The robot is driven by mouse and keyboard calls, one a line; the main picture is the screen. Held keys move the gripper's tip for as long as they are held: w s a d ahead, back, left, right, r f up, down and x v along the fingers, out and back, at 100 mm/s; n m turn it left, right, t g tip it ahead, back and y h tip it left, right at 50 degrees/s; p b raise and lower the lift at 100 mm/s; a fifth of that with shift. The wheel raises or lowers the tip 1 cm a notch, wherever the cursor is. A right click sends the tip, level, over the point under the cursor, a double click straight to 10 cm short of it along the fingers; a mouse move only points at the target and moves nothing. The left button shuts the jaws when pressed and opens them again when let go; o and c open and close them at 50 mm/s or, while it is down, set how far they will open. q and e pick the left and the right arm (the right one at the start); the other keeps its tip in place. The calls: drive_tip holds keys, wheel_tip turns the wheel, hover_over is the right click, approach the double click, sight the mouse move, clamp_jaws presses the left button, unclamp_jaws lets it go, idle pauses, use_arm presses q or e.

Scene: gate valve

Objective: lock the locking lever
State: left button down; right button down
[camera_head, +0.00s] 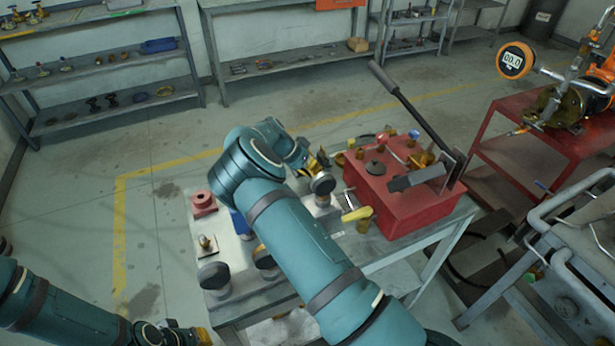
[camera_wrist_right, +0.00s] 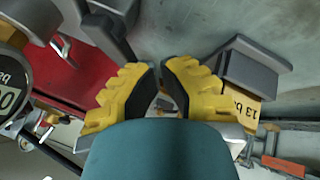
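A long dark lever (camera_head: 412,108) rises up and to the left from a bracket on the red box (camera_head: 405,205). I cannot tell for sure that this is the locking lever. My right gripper (camera_head: 318,160) is left of the red box, beside a round gauge and apart from the long lever. In the right wrist view its yellow fingers (camera_wrist_right: 161,75) are close together, with a narrow gap and nothing seen between them. The red box (camera_wrist_right: 85,75) shows behind them. My left gripper (camera_head: 190,336) is at the bottom left, mostly cut off; its fingers are unclear.
The red box stands on a grey table among several valves and gauges. A yellow handle (camera_head: 357,214) lies at its left. Shelves (camera_head: 110,70) line the back wall. The floor between is open.

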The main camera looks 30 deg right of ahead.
drive_tip(key=shift+s+d+f+m+g, duration=0.1)
drive_tip(key=shift+d+f+m+g, duration=0.2)
drive_tip(key=shift+m, duration=0.2)
use_arm(q)
drive_tip(key=shift+w+f, duration=0.1)
drive_tip(key=shift+f, duration=0.35)
use_arm(e)
drive_tip(key=shift+s+d+r, duration=0.2)
drive_tip(key=shift+s+d, duration=0.05)
drive_tip(key=shift+a, duration=0.15)
drive_tip(key=shift+s+a, duration=0.15)
drive_tip(key=shift+a, duration=0.5)
drive_tip(key=shift+a+f, duration=0.1)
drive_tip(key=v, duration=1.2)
drive_tip(key=shift+d+r, duration=0.25)
drive_tip(key=shift+d, duration=0.15)
